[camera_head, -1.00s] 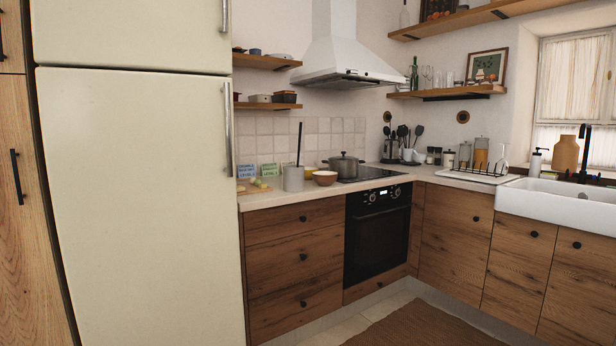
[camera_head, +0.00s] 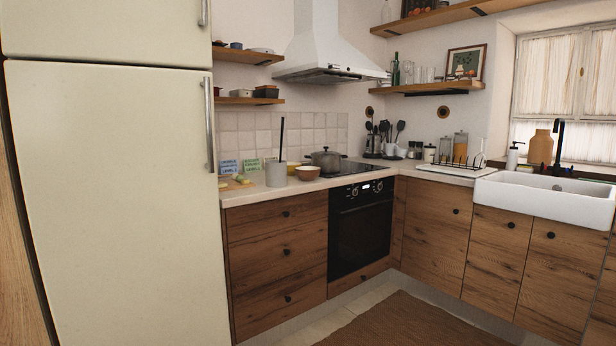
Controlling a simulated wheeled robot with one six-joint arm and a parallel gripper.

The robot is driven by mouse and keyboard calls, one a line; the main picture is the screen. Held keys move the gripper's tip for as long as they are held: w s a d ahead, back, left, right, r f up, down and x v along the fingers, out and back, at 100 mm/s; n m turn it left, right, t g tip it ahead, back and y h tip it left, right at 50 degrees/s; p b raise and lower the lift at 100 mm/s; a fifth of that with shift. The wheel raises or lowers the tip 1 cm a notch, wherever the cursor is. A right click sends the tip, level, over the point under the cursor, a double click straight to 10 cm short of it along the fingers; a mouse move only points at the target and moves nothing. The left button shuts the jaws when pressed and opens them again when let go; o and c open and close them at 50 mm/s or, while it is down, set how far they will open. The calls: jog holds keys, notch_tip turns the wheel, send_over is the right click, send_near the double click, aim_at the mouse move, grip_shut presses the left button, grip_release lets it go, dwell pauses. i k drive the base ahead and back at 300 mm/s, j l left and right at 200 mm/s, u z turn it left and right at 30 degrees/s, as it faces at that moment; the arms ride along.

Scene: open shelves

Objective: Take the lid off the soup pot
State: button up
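The soup pot (camera_head: 326,164) is a grey pot on the black hob (camera_head: 352,168) above the oven. Its lid (camera_head: 325,155) is on top, with a small knob at the centre. My gripper is not in view.
A bowl (camera_head: 308,174) and a grey canister (camera_head: 276,175) with a tall dark stick stand left of the pot. The range hood (camera_head: 325,62) hangs above. The fridge (camera_head: 115,200) fills the left. Floor with a brown rug (camera_head: 415,322) lies clear before the oven (camera_head: 361,226).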

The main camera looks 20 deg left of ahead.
aim_at(329, 164)
jog(key=u, duration=0.3)
jog(key=i+l+u, duration=0.1)
jog(key=i+u, duration=0.3)
jog(key=i+l+u, duration=0.25)
jog(key=i+u, duration=0.15)
jog(key=i, duration=0.15)
